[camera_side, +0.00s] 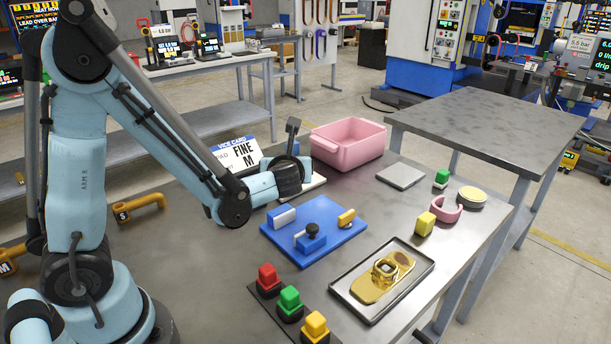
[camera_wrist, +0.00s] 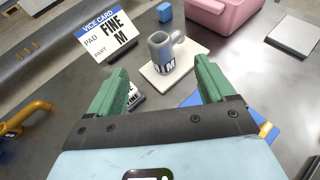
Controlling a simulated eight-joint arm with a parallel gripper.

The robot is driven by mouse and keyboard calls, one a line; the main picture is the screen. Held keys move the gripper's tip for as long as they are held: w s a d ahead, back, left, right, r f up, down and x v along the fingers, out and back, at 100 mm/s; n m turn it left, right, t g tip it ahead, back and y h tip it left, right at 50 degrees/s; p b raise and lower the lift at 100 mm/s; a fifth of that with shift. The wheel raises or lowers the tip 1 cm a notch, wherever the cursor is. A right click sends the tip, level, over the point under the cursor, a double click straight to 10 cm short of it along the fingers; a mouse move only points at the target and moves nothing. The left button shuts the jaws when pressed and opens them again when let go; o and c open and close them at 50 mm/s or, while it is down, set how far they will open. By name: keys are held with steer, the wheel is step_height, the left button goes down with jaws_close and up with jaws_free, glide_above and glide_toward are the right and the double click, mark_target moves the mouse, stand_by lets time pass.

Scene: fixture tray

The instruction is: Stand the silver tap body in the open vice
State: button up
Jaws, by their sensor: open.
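The silver tap body (camera_wrist: 161,52) stands upright on a white slab (camera_wrist: 188,64) in the wrist view, with its spout to the right and an "M" label low on its front. My gripper (camera_wrist: 160,70) is open, its green fingers apart on either side of the view below the tap body, holding nothing. In the side view my wrist hides the tap body and the fingers. What looks like the open vice stands on a blue plate (camera_side: 336,242): a blue-and-white jaw (camera_side: 282,216) and a blue block with a black knob (camera_side: 311,240), with a gap between.
A card (camera_wrist: 108,36) reads "VICE CARD, PAD FINE, PART M". A pink bin (camera_side: 347,142) and grey plate (camera_side: 401,177) stand beyond.

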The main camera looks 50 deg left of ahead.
steer(key=x, duration=1.2)
steer(key=shift+s+f, duration=0.15)
steer(key=c, duration=1.4)
jaws_close()
